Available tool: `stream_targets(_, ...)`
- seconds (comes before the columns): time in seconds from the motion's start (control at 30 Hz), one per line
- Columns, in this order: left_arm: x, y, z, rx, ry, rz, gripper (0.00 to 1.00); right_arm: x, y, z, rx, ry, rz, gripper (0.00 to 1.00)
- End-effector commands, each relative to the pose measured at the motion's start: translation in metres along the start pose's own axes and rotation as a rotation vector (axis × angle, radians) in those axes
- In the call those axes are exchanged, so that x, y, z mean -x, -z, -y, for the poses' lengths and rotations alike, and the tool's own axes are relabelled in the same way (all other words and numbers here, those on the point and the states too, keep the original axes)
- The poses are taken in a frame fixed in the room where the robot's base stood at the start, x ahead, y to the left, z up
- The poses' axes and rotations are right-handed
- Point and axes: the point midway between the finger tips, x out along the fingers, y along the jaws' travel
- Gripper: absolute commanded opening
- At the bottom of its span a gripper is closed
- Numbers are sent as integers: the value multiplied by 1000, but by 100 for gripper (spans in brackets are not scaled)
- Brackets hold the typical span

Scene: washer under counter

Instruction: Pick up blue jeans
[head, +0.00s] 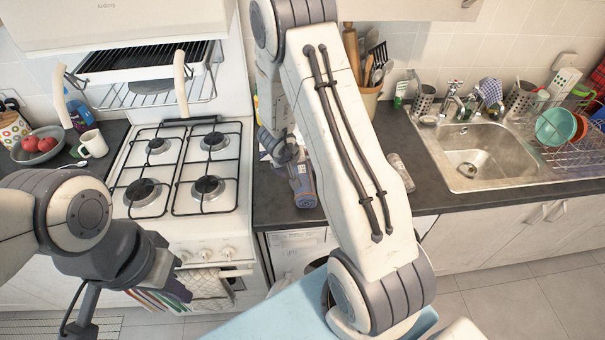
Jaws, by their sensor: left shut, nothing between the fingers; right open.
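I cannot make out blue jeans anywhere in the head view. The washer (296,246) stands under the counter, right of the cooker, with its front largely hidden behind my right arm. My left gripper (178,290) is shut and empty, low in front of the cooker.
A white gas cooker (233,132) with a towel (207,288) on its front stands left of the washer. A steel sink (470,160) and dish rack (580,155) are at the right. A fruit bowl (38,158) and mug (93,143) stand on the left counter. Grey floor (510,300) is clear at the lower right.

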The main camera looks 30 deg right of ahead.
Motion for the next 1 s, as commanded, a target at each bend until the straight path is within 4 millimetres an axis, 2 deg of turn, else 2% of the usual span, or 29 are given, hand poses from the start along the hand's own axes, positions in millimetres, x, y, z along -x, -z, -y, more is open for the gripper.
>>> stream_targets(0.03,-8,-1,1,1,0,0,0,-14,-3,1,0,-1,3,100)
stream_targets(0.1,-10,-1,1,1,0,1,0,-24,-2,1,-1,0,2,100)
stream_targets(0.37,-14,-1,1,2,0,0,0,-44,-1,2,1,3,1,100)
stream_targets(0.63,-14,-1,1,3,0,0,0,-83,-1,3,1,3,1,100)
stream_targets(0.77,-14,-1,1,3,0,0,0,-90,0,3,0,4,0,100)
stream_targets(0.97,-14,-1,1,3,0,0,0,-90,0,3,0,4,-1,100)
stream_targets(1.0,-14,-1,1,3,0,0,0,-90,0,3,0,4,-1,85)
